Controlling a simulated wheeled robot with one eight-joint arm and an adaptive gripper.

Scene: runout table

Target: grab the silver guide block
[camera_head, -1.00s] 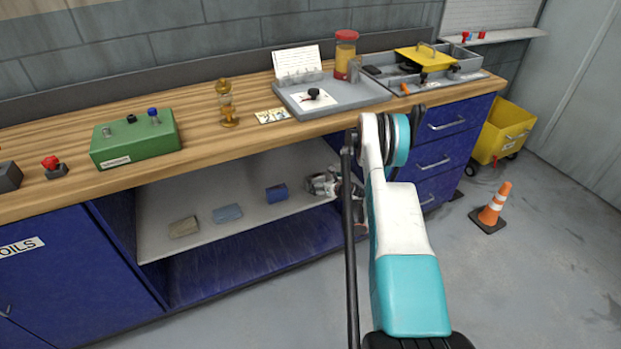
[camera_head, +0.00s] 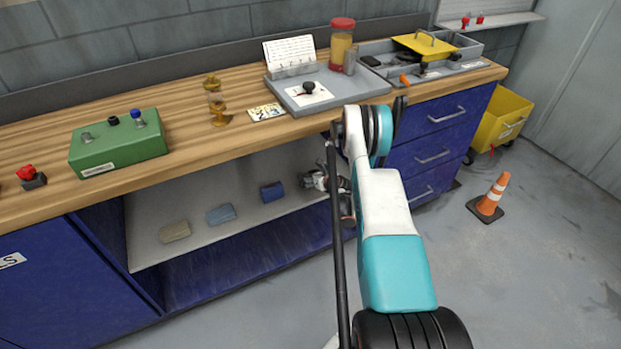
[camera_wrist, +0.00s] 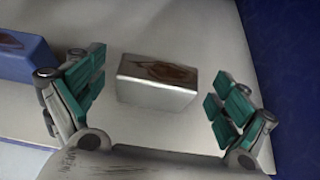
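The silver guide block (camera_wrist: 157,82) stands on the pale shelf in the wrist view, a bright box with a brown stain on its top. My gripper (camera_wrist: 160,84) is open, with green-padded fingers to the left and right of the block. Gaps show between the block and both fingers. In the head view my gripper (camera_head: 318,181) reaches into the open shelf under the workbench. I cannot make out the silver block there, behind my gripper and arm.
A blue block (camera_head: 272,191) sits on the shelf (camera_head: 245,222) left of my gripper, and its end shows in the wrist view (camera_wrist: 22,58). A grey-blue block (camera_head: 221,214) and a tan block (camera_head: 175,232) lie farther left. The worktop (camera_head: 190,165) overhangs the shelf; drawers (camera_head: 435,155) stand right.

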